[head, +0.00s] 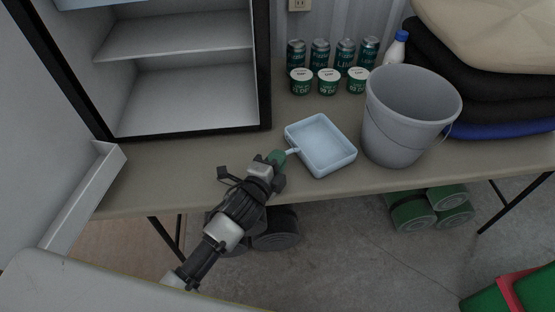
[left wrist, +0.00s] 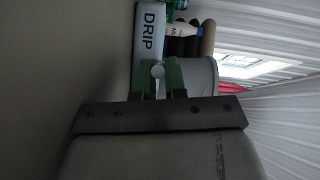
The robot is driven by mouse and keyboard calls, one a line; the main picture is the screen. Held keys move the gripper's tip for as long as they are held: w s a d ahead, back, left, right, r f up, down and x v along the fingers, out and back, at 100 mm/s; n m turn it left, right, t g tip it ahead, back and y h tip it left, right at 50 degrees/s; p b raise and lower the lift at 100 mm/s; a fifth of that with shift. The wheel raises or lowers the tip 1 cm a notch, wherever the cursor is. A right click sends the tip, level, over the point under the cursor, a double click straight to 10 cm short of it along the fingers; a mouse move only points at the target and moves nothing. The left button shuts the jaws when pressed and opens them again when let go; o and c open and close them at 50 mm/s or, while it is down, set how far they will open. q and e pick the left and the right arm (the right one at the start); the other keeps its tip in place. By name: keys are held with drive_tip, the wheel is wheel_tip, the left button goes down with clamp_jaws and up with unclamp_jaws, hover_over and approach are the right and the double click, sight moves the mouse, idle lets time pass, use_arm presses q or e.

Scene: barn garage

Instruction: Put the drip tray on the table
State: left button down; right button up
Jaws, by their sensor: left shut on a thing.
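The light blue drip tray (head: 322,144) is at the front middle of the table (head: 190,170), level and open side up. I cannot tell whether it rests on the top or hangs just above it. My left gripper (head: 281,156) is shut on the tray's short handle at its left side. In the left wrist view the green fingers (left wrist: 158,78) close around the round handle end, and the tray's side wall (left wrist: 150,30) reads DRIP. My right gripper is not in view.
A grey bucket (head: 408,118) stands close right of the tray. Several cans (head: 320,52) and small tubs (head: 328,80) stand behind it. An open fridge-like cabinet (head: 185,95) is at the left. Dark folded items and a cushion (head: 490,35) are piled at the right.

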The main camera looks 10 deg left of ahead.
use_arm(q)
drive_tip(key=shift+s+f, duration=0.2)
drive_tip(key=shift+f, duration=0.5)
drive_tip(key=c, duration=1.1)
unclamp_jaws()
drive_tip(key=shift+s, duration=0.1)
drive_tip(key=shift+s+f, duration=0.1)
drive_tip(key=shift+s, duration=0.2)
drive_tip(key=r+v, duration=0.1)
drive_tip(key=v, duration=0.9)
drive_tip(key=shift+r, duration=0.25)
drive_tip(key=shift+a, duration=0.1)
